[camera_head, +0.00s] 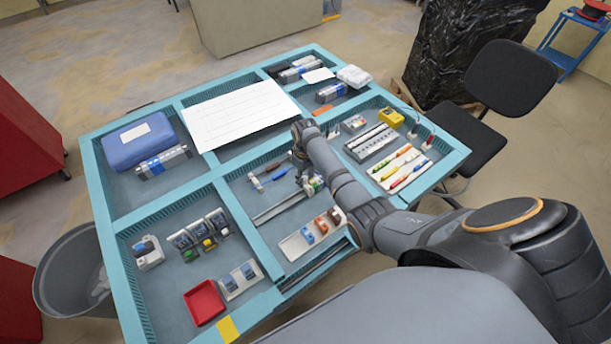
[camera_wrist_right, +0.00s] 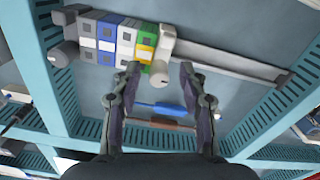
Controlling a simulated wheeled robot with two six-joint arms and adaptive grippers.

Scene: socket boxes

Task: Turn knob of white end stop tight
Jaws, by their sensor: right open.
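In the right wrist view, a white end stop (camera_wrist_right: 164,45) sits on a metal rail (camera_wrist_right: 225,62), at the right end of a row of terminal blocks (camera_wrist_right: 110,40). Its rounded knob (camera_wrist_right: 158,78) points toward my right gripper (camera_wrist_right: 160,70). The gripper is open, with one fingertip on each side of the knob and a gap visible on the right. Whether the left fingertip touches it I cannot tell. In the head view my right gripper (camera_head: 312,182) is over the rail (camera_head: 278,208) and partly hides the blocks. My left gripper is not in view.
A blue-handled screwdriver (camera_wrist_right: 160,108) lies near the fingers. The compartmented turquoise table (camera_head: 222,187) has raised dividers. A tray of coloured parts (camera_head: 290,245) lies in front of the rail, and a red tray (camera_head: 204,302) is at front left.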

